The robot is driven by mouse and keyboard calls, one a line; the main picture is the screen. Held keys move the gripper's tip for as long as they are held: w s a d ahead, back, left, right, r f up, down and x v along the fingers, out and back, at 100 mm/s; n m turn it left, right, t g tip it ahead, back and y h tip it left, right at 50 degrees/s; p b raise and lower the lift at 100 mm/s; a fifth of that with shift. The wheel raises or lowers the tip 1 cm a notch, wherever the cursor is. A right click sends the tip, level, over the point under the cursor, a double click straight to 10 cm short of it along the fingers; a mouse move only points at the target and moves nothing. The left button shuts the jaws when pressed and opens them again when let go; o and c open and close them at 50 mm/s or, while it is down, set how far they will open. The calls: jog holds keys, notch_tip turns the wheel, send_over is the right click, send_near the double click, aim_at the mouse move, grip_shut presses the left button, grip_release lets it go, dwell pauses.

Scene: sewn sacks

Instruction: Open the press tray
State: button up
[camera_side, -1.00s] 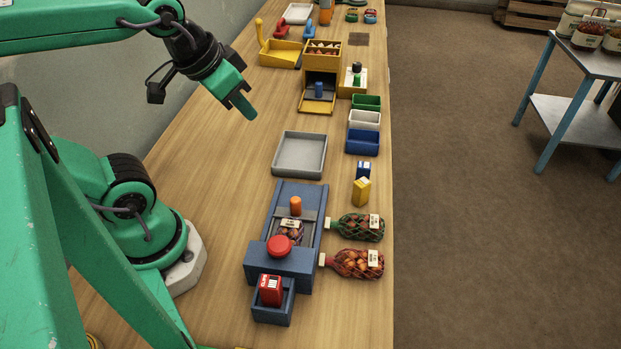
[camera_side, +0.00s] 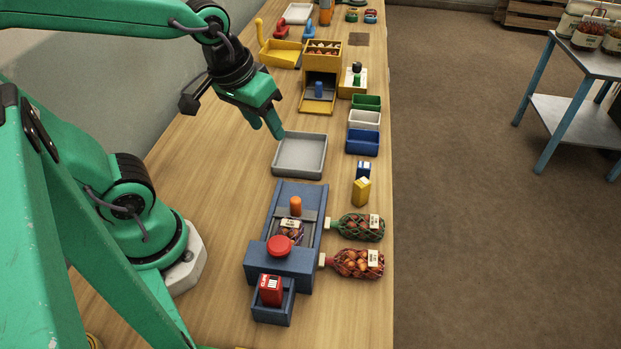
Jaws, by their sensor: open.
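The blue press (camera_side: 283,262) stands on the near part of the bench, with a round red knob (camera_side: 279,245) on top. Behind the knob, its grey tray (camera_side: 310,214) carries an upright orange handle (camera_side: 295,206). A small netted sack with a white label (camera_side: 291,229) lies in the tray, partly hidden by the red knob. My gripper (camera_side: 267,130) is open and empty. It hangs above the bench at the left edge of an empty grey shallow tray (camera_side: 300,155), behind the press and apart from the orange handle.
A green-netted sack (camera_side: 358,227) and a red-netted sack (camera_side: 357,263) lie right of the press. A red box (camera_side: 271,290) sits in a blue bin in front. Several bins and a yellow station lie farther back.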

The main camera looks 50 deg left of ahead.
aim_at(295, 199)
jog(key=w+d+f+n+g, duration=0.1)
jog(key=f+n, duration=0.1)
jog(key=f, duration=0.1)
jog(key=w+d+f+n+g, duration=0.1)
jog(key=f, duration=0.2)
jog(key=w+d+f+n+g, duration=0.1)
jog(key=d+f+n, duration=0.1)
jog(key=f, duration=0.1)
jog(key=shift+f+n+g, duration=0.3)
jog(key=shift+f, duration=0.1)
jog(key=shift+d+f+n, duration=0.2)
jog(key=shift+f+n, duration=0.1)
jog(key=shift+f, duration=0.3)
jog(key=shift+f, duration=0.1)
jog(key=shift+f, duration=3.8)
jog(key=shift+c, duration=0.4)
grip_shut()
